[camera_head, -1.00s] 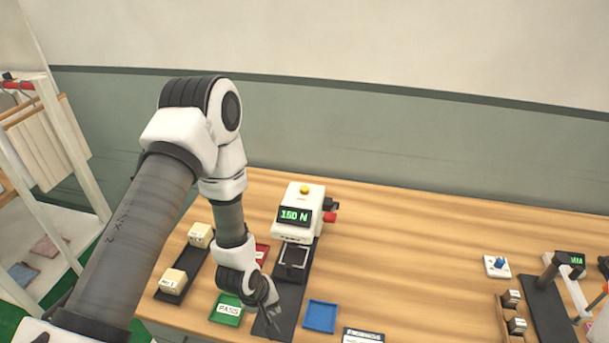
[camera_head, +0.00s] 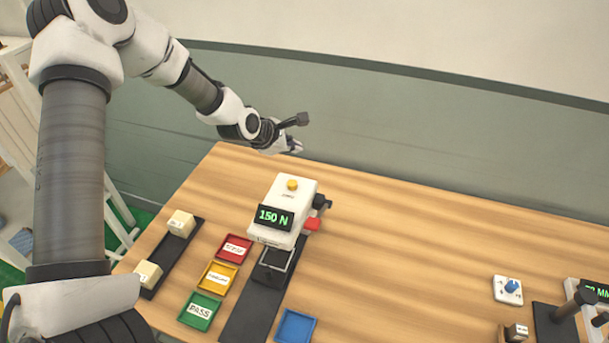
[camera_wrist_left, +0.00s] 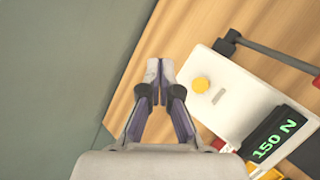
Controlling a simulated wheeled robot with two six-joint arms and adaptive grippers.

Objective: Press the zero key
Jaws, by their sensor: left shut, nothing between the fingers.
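A white tester (camera_head: 282,205) stands on the wooden table, with a display (camera_head: 275,217) reading 150 N. A round yellow button (camera_head: 292,185) sits on its top, with small unreadable print beside it. The button also shows in the left wrist view (camera_wrist_left: 201,85), to the right of the fingertips. My left gripper (camera_head: 294,147) is shut and empty, raised behind the tester near the table's back edge. Its fingertips (camera_wrist_left: 160,68) are together and apart from the button. My right gripper is out of view.
Red (camera_head: 234,249), yellow (camera_head: 217,278), green (camera_head: 199,311) and blue (camera_head: 295,327) trays lie in front of the tester. A black rack (camera_head: 165,262) with two cream blocks is at left. A blue-knobbed box (camera_head: 508,289) is at right. The middle right table is clear.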

